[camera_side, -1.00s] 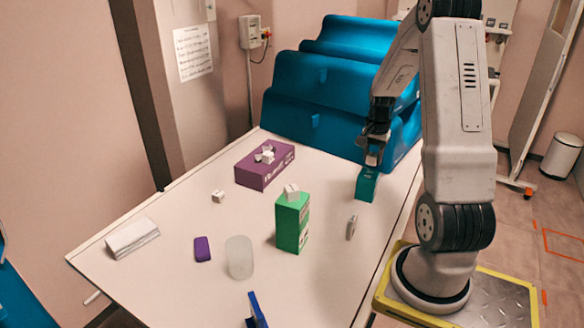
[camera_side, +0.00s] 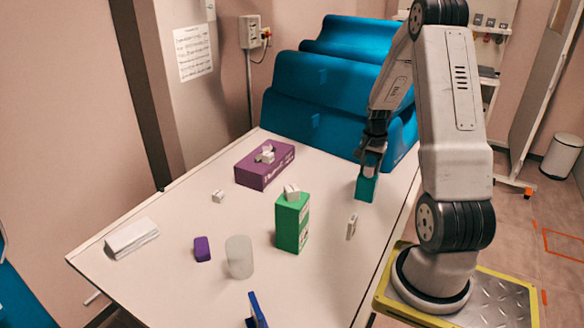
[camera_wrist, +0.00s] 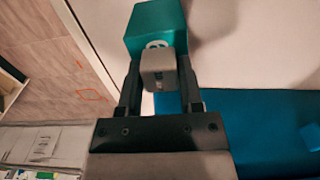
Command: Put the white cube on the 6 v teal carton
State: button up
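The teal carton (camera_side: 366,187) stands upright near the right edge of the table, with its top partly hidden by my gripper (camera_side: 371,160). In the wrist view the teal carton (camera_wrist: 155,22) lies just beyond the fingertips. My gripper (camera_wrist: 157,75) is shut on a small greyish-white cube (camera_wrist: 158,68) with a dark mark. The cube is over or against the carton's top; I cannot tell whether they touch. A white mark shows on the carton beside the cube.
A green carton (camera_side: 291,224) bears a white block (camera_side: 292,191). A purple box (camera_side: 260,174) bears several white pieces. A small white block (camera_side: 218,196), a purple item (camera_side: 202,249), a translucent cup (camera_side: 239,257), a white stack (camera_side: 132,237) and a small pale item (camera_side: 352,227) are on the table.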

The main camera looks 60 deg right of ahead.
aim_at(370, 166)
jog(key=o, duration=0.3)
jog(key=shift+r, duration=0.1)
notch_tip(370, 166, up, 12)
dwell(0.8)
dwell(0.4)
